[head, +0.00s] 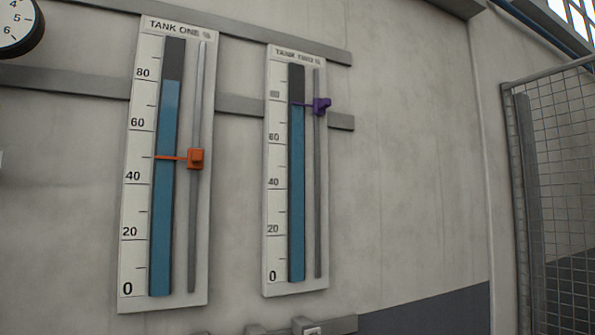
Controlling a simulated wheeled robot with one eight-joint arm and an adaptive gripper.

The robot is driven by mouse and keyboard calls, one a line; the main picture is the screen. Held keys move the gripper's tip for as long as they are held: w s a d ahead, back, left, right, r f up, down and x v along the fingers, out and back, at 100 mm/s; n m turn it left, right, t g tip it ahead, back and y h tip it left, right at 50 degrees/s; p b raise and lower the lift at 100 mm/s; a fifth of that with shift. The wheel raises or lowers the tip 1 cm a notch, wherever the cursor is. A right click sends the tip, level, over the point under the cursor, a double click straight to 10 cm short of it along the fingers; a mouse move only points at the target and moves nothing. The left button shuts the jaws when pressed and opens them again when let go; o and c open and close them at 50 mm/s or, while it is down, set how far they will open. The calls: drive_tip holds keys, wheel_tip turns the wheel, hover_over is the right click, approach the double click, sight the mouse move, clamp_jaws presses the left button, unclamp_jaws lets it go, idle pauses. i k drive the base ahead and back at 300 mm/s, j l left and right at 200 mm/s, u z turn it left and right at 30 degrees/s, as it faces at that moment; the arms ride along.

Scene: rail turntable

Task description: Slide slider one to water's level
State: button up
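The tank one gauge (128,220) is a tall white panel on the wall at the left. Its blue water column (163,230) tops out near the 80 mark, with dark tube above. Slider one, an orange block (196,158) with a thin orange pointer across the tube, sits on the grey vertical rail (193,230). Its pointer is at about 50, well below the water's top. My gripper is not in view.
The tank two gauge (272,210) hangs to the right, its purple slider (321,106) almost level with its water's top near 80. A round dial (15,25) is at upper left. A mesh fence (565,170) stands at right. Grey blocks (304,325) show at the bottom edge.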

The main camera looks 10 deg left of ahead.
sight(195, 157)
drive_tip(key=u, duration=1.4)
